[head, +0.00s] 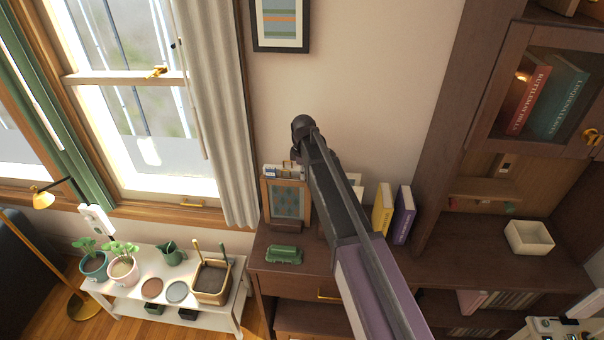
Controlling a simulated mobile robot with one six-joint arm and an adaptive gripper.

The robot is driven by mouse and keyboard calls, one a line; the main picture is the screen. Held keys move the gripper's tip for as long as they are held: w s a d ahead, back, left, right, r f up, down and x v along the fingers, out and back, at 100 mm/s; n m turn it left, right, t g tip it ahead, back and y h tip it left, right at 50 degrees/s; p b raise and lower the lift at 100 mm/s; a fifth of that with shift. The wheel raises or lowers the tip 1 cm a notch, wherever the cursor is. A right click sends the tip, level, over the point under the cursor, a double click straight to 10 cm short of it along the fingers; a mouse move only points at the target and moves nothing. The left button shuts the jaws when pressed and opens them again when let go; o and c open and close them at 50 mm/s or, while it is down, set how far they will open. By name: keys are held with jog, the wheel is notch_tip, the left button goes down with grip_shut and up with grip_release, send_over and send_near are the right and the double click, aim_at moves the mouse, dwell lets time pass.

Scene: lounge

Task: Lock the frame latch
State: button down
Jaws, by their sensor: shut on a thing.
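A wooden picture frame (287,203) with a dark patterned picture stands upright on the dark wooden cabinet, just left of my arm. A small brass-coloured piece shows at its top edge; I cannot tell whether it is a latch or how it is set. Another brass fitting, the window catch (157,72), sits on the middle rail of the window. My dark arm reaches up from the bottom and crosses in front of the cabinet. My gripper cannot be made out; the arm hides what lies behind it, including part of the frame's right side.
A green object (284,255) lies on the cabinet top (300,267) before the frame. Yellow (382,208) and purple (404,214) books stand right of my arm. A white plant bench (205,305) is at left. A bookcase (440,150) rises at right with a white box (529,238).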

jog(key=m, duration=0.4)
jog(key=shift+s, duration=0.15)
jog(key=m, duration=0.9)
jog(key=shift+s+a, duration=0.2)
jog(key=shift+a, duration=0.05)
jog(key=m, duration=0.4)
jog(key=shift+a+m, duration=0.15)
jog(key=shift+m, duration=0.15)
jog(key=c, duration=0.8)
grip_release()
jog(key=shift+o, duration=0.2)
